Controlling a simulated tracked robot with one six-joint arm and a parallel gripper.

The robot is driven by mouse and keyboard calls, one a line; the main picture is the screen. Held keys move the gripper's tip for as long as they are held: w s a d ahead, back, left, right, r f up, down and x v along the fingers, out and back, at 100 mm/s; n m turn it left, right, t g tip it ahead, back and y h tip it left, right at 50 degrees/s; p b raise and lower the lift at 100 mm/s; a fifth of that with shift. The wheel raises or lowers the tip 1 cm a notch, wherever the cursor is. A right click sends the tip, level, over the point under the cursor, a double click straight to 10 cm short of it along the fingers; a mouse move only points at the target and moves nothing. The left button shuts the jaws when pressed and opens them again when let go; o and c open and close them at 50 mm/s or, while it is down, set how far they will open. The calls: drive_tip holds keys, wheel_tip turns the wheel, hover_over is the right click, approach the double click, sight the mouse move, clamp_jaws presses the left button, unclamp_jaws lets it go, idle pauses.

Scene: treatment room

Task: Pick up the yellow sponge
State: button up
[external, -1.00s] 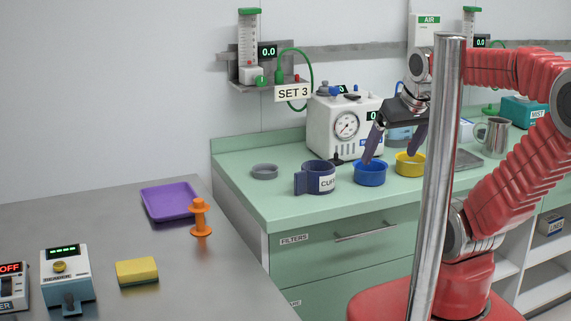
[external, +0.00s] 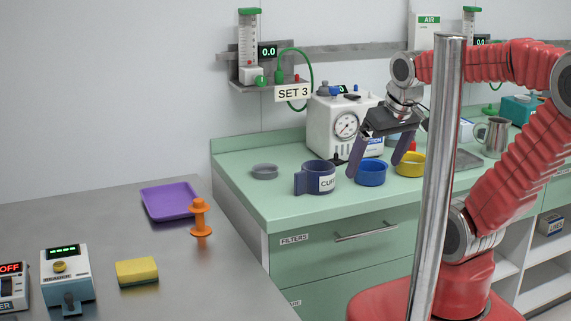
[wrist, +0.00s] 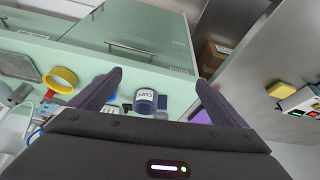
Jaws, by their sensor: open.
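The yellow sponge (external: 137,271) lies flat on the grey metal table at the lower left of the external view, beside the small reader device. It also shows at the right of the wrist view (wrist: 280,89). My gripper (external: 377,170) is over the green counter, well to the right of the sponge, with its fingers spread around empty space near the blue bowl. In the wrist view the two dark fingers (wrist: 158,80) are wide apart with nothing held between them.
The metal table (external: 95,224) also holds a purple tray (external: 169,202), an orange spool-like stand (external: 201,218) and a reader box (external: 67,276). A cuff mug (external: 315,178), blue bowl (external: 371,173), yellow bowl (external: 409,164) and gauge machine (external: 346,128) stand on the counter. A shiny vertical pole (external: 435,190) crosses in front of my arm.

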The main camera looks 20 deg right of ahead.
drive_tip(key=a+f+n+g, duration=0.1)
drive_tip(key=a+f+n, duration=0.5)
drive_tip(key=a, duration=1)
drive_tip(key=w+a+f+n+h, duration=0.1)
drive_tip(key=a+n, duration=0.9)
drive_tip(key=a, duration=0.6)
drive_tip(key=a+f+n+g, duration=0.1)
drive_tip(key=a+f+n, duration=0.3)
drive_tip(key=a+n, duration=0.9)
drive_tip(key=w+a+r+n+t, duration=0.1)
drive_tip(key=w+a+r+n, duration=0.2)
drive_tip(key=a, duration=0.6)
drive_tip(key=shift+a+r+n+t, duration=0.3)
drive_tip(key=shift+a+n+t, duration=0.1)
drive_tip(key=shift+n, duration=0.7)
drive_tip(key=shift+w, duration=0.1)
hover_over(138, 272)
wheel_tip(138, 272, down, 8)
drive_tip(key=shift+d+r, duration=0.1)
drive_tip(key=shift+r, duration=0.15)
drive_tip(key=shift+f, duration=0.25)
